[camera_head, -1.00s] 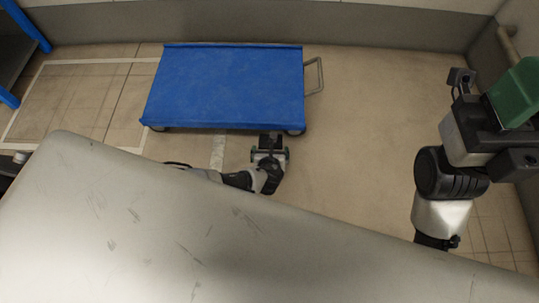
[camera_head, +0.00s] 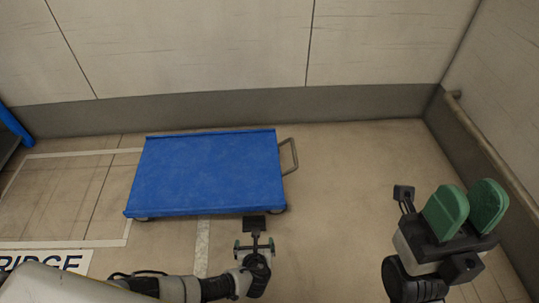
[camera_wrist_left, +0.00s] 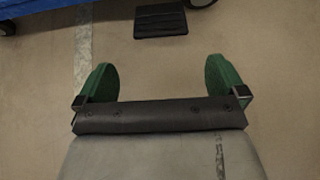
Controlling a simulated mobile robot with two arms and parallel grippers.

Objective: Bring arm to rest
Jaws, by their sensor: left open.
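My right gripper (camera_head: 467,208) is at the right of the head view, its two green fingers pointing up with a gap between them. It is open and empty. My left gripper (camera_head: 254,245) is lower and nearer the middle, over the floor just in front of the blue cart. In the left wrist view its green fingers (camera_wrist_left: 167,80) stand wide apart with nothing but floor between them. Neither gripper touches an object.
A flat blue cart (camera_head: 208,172) with a metal handle (camera_head: 290,156) stands on the floor ahead. A wall (camera_head: 200,50) runs behind it, and a pipe (camera_head: 490,150) runs along the right wall. Bare floor (camera_head: 350,165) lies right of the cart. A grey surface (camera_head: 50,288) fills the bottom left corner.

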